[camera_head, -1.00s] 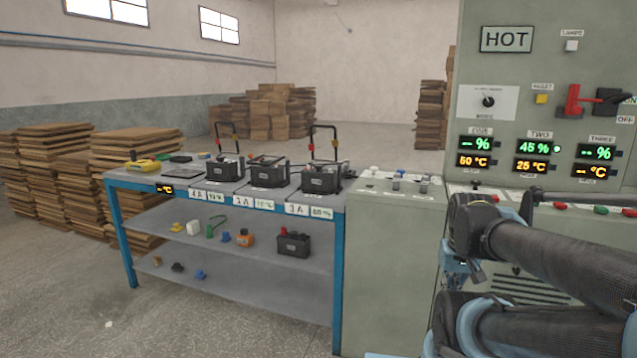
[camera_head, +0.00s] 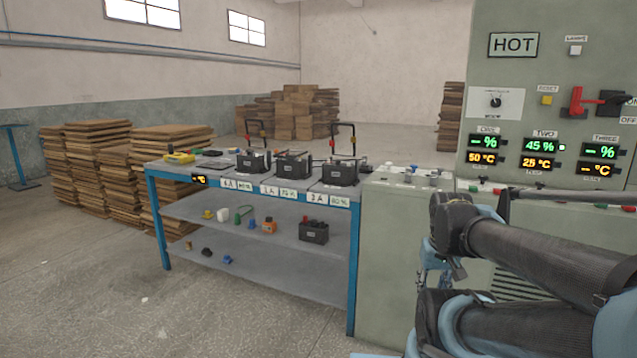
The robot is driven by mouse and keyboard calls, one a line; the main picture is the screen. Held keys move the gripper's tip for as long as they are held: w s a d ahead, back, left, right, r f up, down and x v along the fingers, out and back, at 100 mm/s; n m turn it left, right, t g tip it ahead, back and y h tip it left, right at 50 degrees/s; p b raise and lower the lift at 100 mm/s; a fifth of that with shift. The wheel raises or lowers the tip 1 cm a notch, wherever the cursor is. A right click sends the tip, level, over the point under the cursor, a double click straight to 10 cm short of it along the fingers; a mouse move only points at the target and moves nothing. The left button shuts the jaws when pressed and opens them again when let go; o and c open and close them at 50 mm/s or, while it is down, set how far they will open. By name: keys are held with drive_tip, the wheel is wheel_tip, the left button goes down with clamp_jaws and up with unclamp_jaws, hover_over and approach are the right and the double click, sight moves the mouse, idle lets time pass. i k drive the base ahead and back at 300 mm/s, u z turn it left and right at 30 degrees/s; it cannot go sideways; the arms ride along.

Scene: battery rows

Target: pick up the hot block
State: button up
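Three black battery blocks stand in a row on the table top: a left block (camera_head: 252,163), a middle block (camera_head: 291,167) and a right block (camera_head: 341,174). A fourth black block (camera_head: 314,233) with a red cap sits on the shelf below. I cannot tell by look which block is hot. A HOT sign (camera_head: 513,45) is on the green cabinet; its panel reads 50 °C under ONE and 25 °C under TWO. My gripper (camera_head: 436,272) seems to hang below my folded arm at the right, largely hidden, well away from the blocks. Its fingers are not clear.
The blue-legged table (camera_head: 168,202) has labels along its front edge and several small items on its shelves. A low green cabinet (camera_head: 395,260) adjoins its right end. Flat stacks (camera_head: 85,160) stand behind left. The floor in front is clear.

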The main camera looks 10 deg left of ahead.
sight(336, 173)
drive_tip(key=u, duration=0.45)
drive_tip(key=k, duration=0.95)
drive_tip(key=u, duration=0.7)
drive_tip(key=i, duration=1.9)
drive_tip(key=z, duration=0.8)
drive_tip(key=i, duration=0.3)
drive_tip(key=z, duration=0.3)
